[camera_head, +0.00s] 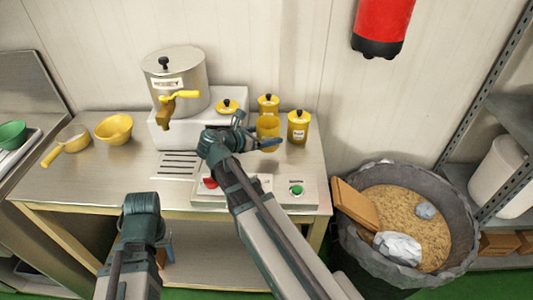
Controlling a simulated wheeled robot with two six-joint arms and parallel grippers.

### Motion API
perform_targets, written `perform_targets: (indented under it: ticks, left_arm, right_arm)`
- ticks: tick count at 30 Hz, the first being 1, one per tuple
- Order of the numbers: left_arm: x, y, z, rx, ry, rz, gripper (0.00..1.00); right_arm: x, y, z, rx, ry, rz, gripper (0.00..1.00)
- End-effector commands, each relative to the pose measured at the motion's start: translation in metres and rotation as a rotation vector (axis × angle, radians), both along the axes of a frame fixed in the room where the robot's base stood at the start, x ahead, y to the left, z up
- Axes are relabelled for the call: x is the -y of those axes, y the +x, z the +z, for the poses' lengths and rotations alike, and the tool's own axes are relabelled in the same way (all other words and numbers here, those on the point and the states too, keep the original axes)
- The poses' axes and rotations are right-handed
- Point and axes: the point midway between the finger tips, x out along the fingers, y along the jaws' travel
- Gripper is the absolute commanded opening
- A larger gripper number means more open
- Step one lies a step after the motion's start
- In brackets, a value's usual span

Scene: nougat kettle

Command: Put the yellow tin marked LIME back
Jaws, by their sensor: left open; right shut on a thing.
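An open yellow tin (268,127) is at the back right of the steel table, its inside showing from above. My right gripper (256,133) is shut on this tin, its fingers at the tin's near and left sides. I cannot tell whether the tin touches the table. No marking can be read on it. A yellow lid with a dark knob (228,106) lies on the white block. My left gripper (142,203) is open and empty in front of the table's front edge; its fingertips are largely hidden.
A lidded yellow tin (298,128) with an unreadable label stands right of the held one, another lidded tin (268,103) behind it. A steel kettle (178,78) with a yellow tap stands on the white block (165,130). Yellow pans (114,129) are left. A bin (350,235) stands right.

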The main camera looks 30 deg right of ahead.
Motion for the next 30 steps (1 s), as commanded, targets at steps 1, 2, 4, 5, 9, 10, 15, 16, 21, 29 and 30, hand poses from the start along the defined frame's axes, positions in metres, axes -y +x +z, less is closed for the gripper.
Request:
perform_targets:
  ticks: [1, 2, 4, 5, 9, 10, 15, 16, 21, 29, 30]
  left_arm:
    - [0.000, 0.000, -0.004, 0.000, 0.000, 0.000, 0.50]
    - [0.000, 0.000, -0.004, 0.000, 0.000, 0.000, 0.50]
    - [0.000, 0.000, -0.003, 0.000, 0.000, 0.000, 0.50]
    - [0.000, 0.000, -0.003, 0.000, 0.000, 0.000, 0.50]
    - [0.000, 0.000, -0.015, 0.000, 0.000, 0.000, 0.50]
    - [0.000, 0.000, -0.018, 0.000, 0.000, 0.000, 0.50]
    - [0.000, 0.000, -0.042, 0.000, 0.000, 0.000, 0.50]
    - [0.000, 0.000, -0.046, 0.000, 0.000, 0.000, 0.50]
    - [0.000, 0.000, -0.049, 0.000, 0.000, 0.000, 0.50]
    - [0.000, 0.000, -0.050, 0.000, 0.000, 0.000, 0.50]
    - [0.000, 0.000, -0.052, 0.000, 0.000, 0.000, 0.50]
  right_arm:
    - [0.000, 0.000, -0.004, 0.000, 0.000, 0.000, 0.02]
    - [0.000, 0.000, -0.004, 0.000, 0.000, 0.000, 0.02]
    - [0.000, 0.000, -0.003, 0.000, 0.000, 0.000, 0.02]
    - [0.000, 0.000, -0.003, 0.000, 0.000, 0.000, 0.02]
    - [0.000, 0.000, -0.015, 0.000, 0.000, 0.000, 0.02]
    - [0.000, 0.000, -0.018, 0.000, 0.000, 0.000, 0.02]
    - [0.000, 0.000, -0.042, 0.000, 0.000, 0.000, 0.02]
    - [0.000, 0.000, -0.046, 0.000, 0.000, 0.000, 0.02]
    - [0.000, 0.000, -0.049, 0.000, 0.000, 0.000, 0.02]
    - [0.000, 0.000, -0.050, 0.000, 0.000, 0.000, 0.02]
    - [0.000, 0.000, -0.052, 0.000, 0.000, 0.000, 0.02]
